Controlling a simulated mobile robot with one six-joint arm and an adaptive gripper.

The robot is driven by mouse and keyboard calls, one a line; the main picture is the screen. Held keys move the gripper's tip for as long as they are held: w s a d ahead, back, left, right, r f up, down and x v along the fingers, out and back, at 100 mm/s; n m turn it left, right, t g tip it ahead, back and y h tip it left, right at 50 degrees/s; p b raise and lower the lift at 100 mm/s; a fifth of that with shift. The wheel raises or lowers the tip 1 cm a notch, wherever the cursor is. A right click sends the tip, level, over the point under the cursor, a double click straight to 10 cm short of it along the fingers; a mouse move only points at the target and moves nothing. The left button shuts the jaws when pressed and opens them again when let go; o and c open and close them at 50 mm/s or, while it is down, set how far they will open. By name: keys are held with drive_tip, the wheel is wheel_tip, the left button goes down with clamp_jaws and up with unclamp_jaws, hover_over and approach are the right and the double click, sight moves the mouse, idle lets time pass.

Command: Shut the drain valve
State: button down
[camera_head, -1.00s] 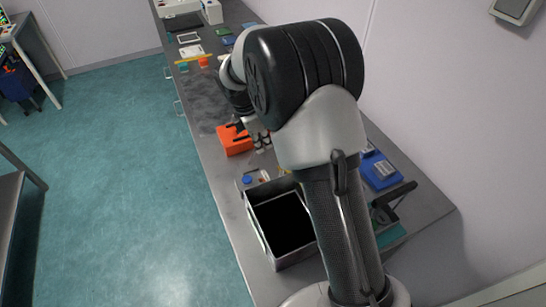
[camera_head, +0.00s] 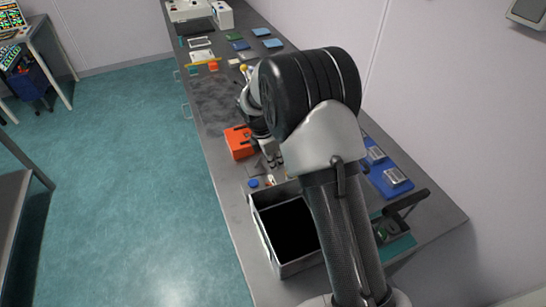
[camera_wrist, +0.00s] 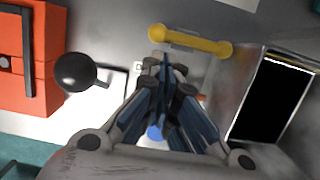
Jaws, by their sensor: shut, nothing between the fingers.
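My gripper (camera_wrist: 165,70) is shut and empty in the wrist view, its dark blue fingers pressed together and pointing down at the bench. In the head view my gripper (camera_head: 272,160) is small and partly hidden by my arm, between an orange box and an open metal bin. A yellow bar with rounded ends (camera_wrist: 190,40) lies just beyond the fingertips in the wrist view. A black ball knob (camera_wrist: 75,72) is left of the fingers. A blue round part (camera_wrist: 154,132) shows behind the fingers. I cannot tell which of these belongs to the drain valve.
The open bin (camera_head: 257,225) has a dark interior and stands close to the gripper; it also shows at right in the wrist view (camera_wrist: 240,112). The orange box (camera_head: 239,142) is at the gripper's left. Blue trays (camera_head: 383,172) lie along the wall side.

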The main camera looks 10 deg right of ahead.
drive_tip(key=shift+x, duration=1.15)
